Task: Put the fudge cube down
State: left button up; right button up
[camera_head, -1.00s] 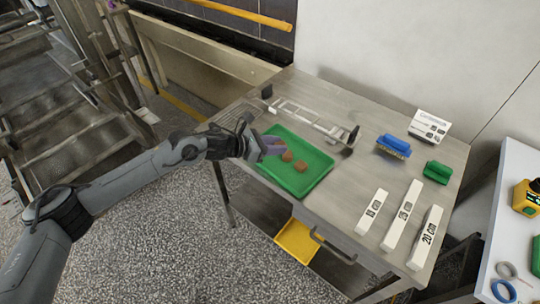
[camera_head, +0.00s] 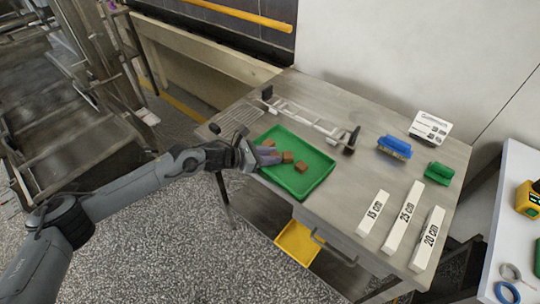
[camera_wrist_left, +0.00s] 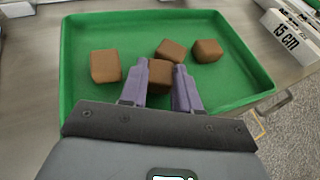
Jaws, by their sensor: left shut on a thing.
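My left gripper (camera_head: 273,155) is over the left side of the green tray (camera_head: 313,183), with its purple fingers pointing into it. In the left wrist view the fingers are shut on a brown fudge cube (camera_wrist_left: 160,78), low over the tray floor. I cannot tell whether this cube touches the floor. Three more brown cubes sit in the tray: one left of the fingers (camera_wrist_left: 105,66), one just beyond the held cube (camera_wrist_left: 171,50) and one farther right (camera_wrist_left: 207,50). The held cube seems close to or touching the one beyond it. My right gripper is not in view.
Beyond the tray lies a metal frame (camera_head: 308,118) on the steel table (camera_head: 365,110). To the right are a blue brush (camera_head: 394,146), a green block (camera_head: 438,173), a small sign (camera_head: 430,127) and white length bars (camera_head: 402,217). A yellow tray (camera_head: 299,242) sits below.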

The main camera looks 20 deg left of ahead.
pick_arm(q)
jog(key=o, duration=0.8)
jog(key=shift+f, duration=0.15)
jog(key=shift+r, duration=0.2)
jog(key=p+v, duration=0.1)
jog(key=v, duration=1.1)
